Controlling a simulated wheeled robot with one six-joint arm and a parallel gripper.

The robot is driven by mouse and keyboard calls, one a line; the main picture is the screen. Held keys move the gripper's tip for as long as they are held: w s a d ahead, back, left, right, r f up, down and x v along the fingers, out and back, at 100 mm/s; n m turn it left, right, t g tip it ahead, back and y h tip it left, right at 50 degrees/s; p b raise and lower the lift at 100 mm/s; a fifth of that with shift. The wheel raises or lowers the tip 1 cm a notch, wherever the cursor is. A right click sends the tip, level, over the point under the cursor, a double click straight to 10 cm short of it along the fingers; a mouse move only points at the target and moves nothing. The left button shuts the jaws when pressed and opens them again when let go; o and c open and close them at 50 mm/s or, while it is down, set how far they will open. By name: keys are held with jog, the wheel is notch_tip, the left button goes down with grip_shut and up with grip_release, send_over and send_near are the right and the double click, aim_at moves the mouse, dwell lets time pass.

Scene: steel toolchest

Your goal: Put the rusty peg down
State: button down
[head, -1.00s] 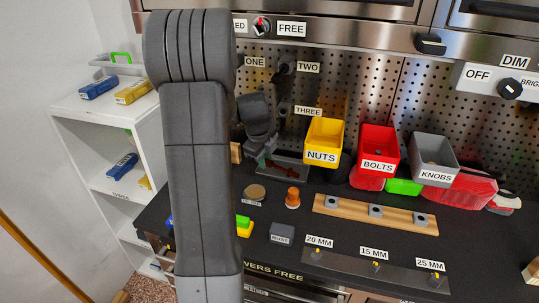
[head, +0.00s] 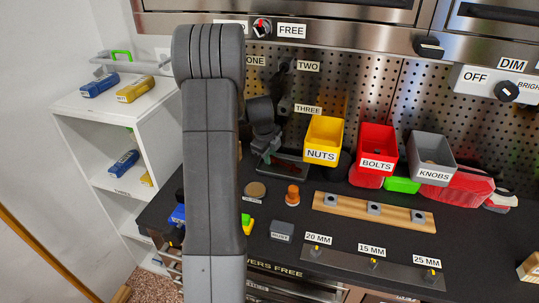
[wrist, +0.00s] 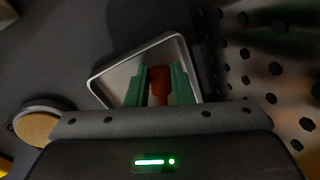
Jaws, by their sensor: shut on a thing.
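The rusty peg (wrist: 159,84) is reddish brown and sits between the green fingers of my gripper (wrist: 160,80) in the wrist view. My gripper is shut on it. A shallow metal tray (wrist: 122,67) with a pale rim lies beneath the peg and fingers. Whether the peg touches the tray floor I cannot tell. In the head view my gripper (head: 267,156) is at the left end of the tray (head: 296,171), near the pegboard, and the peg is too small and dark there to make out clearly.
A round cork-coloured disc (head: 255,190) and an orange knob-like piece (head: 292,195) stand in front of the tray. The yellow nuts bin (head: 323,132) is to its right. The pegboard (wrist: 272,70) is close beside my gripper. Bare dark bench lies around the disc.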

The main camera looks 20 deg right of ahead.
jog(key=shift+f, duration=0.2)
jog(key=c, duration=1.5)
grip_release()
jog(key=shift+r, duration=0.1)
jog(key=shift+c, duration=0.2)
jog(key=shift+a+r, duration=0.1)
jog(key=shift+r, duration=0.4)
jog(key=b+v, duration=0.1)
jog(key=v, duration=1)
jog(key=shift+s+r, duration=0.1)
jog(key=shift+r, duration=0.05)
